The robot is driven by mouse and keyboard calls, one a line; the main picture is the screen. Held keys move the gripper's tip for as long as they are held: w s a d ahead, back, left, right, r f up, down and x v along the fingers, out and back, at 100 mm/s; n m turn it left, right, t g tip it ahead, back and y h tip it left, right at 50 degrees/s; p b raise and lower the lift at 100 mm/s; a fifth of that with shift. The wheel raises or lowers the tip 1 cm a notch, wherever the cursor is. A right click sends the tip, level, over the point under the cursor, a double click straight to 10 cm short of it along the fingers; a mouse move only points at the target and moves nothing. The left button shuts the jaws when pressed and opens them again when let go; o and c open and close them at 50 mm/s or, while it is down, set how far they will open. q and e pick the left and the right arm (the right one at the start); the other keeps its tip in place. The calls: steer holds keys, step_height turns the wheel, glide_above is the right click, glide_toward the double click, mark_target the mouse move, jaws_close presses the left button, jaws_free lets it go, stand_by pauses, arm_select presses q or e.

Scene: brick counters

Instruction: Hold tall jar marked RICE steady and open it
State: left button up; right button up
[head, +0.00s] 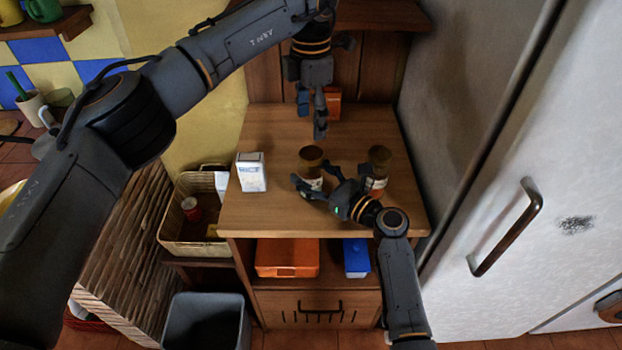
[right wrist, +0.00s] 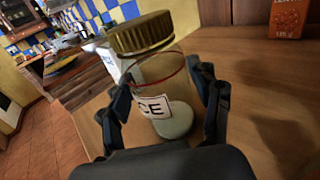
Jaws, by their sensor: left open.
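The RICE jar (head: 311,160) stands upright on the wooden counter, left of a similar jar. In the right wrist view it is a clear jar (right wrist: 163,88) with a ridged gold-brown lid on top and white contents low inside; "CE" shows on its label. My right gripper (head: 321,178) is low at the jar, and its fingers flank the glass below the lid in the right wrist view (right wrist: 160,80). Whether both fingers press on it is unclear. My left gripper (head: 318,115) is open and empty, pointing down behind the jars, apart from the lid.
A second brown-lidded jar (head: 378,158) stands close right of my right gripper. A white carton (head: 251,172) is at the counter's left edge. An orange box (head: 333,104) is at the back. The fridge (head: 540,150) bounds the right side. The counter's front left is clear.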

mark_target(310, 152)
jaws_close()
arm_select(q)
steer(key=m, duration=1.2)
steer(key=shift+m, duration=0.3)
steer(key=m, duration=0.4)
steer(key=shift+m, duration=0.4)
steer(key=shift+f+m, duration=0.3)
steer(key=shift+f, duration=3.7)
